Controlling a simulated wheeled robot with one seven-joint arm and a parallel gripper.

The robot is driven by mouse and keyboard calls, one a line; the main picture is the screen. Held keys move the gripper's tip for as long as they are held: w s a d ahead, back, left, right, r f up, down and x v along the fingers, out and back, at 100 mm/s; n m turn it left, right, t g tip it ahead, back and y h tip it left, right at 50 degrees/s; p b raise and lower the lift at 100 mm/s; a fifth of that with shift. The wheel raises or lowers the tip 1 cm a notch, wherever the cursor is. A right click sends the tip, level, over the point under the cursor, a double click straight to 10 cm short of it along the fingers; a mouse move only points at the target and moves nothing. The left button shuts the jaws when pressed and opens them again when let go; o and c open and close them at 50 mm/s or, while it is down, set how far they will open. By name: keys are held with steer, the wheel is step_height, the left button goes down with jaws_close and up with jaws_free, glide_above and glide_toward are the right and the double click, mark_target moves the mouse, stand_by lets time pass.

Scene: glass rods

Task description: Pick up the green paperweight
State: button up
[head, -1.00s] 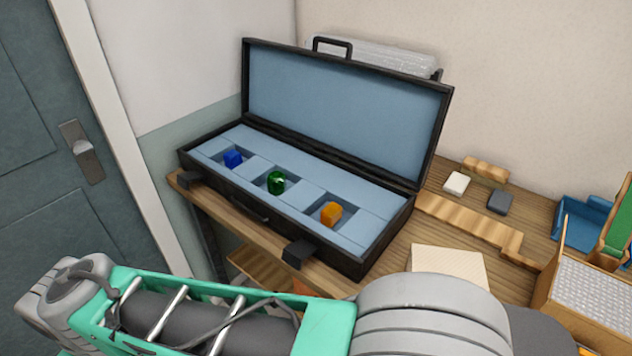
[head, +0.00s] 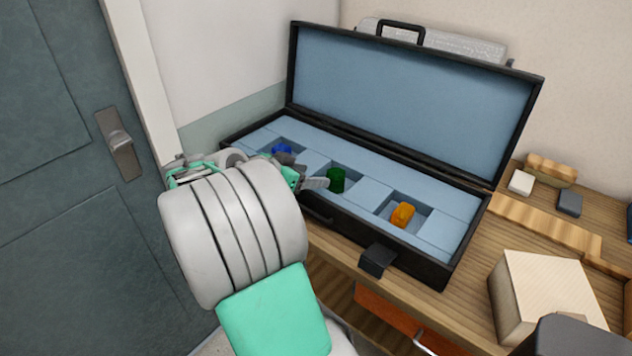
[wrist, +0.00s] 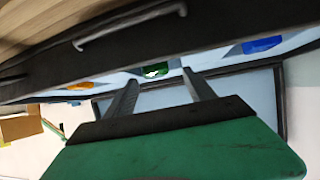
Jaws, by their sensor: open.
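The green paperweight (head: 336,180) sits in the middle compartment of the open black case (head: 447,272), which has a light blue lining. In the wrist view the green paperweight (wrist: 154,71) shows beyond my fingers, near the top of the gap between them. My gripper (head: 318,184) is at the front of the case, just left of the green paperweight in the head view. In the wrist view my gripper (wrist: 160,84) has its two fingers apart with nothing between them. Whether a finger touches the paperweight cannot be told.
An orange paperweight (head: 402,214) lies in the right compartment. The case lid (head: 410,100) stands open behind. A pale box (head: 543,300) and small blocks (head: 521,182) are on the table at right.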

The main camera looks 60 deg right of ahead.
mark_target(329, 176)
steer(key=shift+s+d+f+m+g, duration=0.3)
steer(key=shift+s+d, duration=0.1)
steer(key=shift+d, duration=0.15)
steer(key=shift+s+d+f+m+g, duration=0.2)
steer(key=shift+s+d+m, duration=0.1)
steer(key=shift+s+d, duration=0.15)
steer(key=x, duration=0.6)
steer(key=shift+d+f+p, duration=0.15)
steer(key=shift+d+p, duration=0.15)
steer(key=shift+d, duration=0.05)
jaws_close()
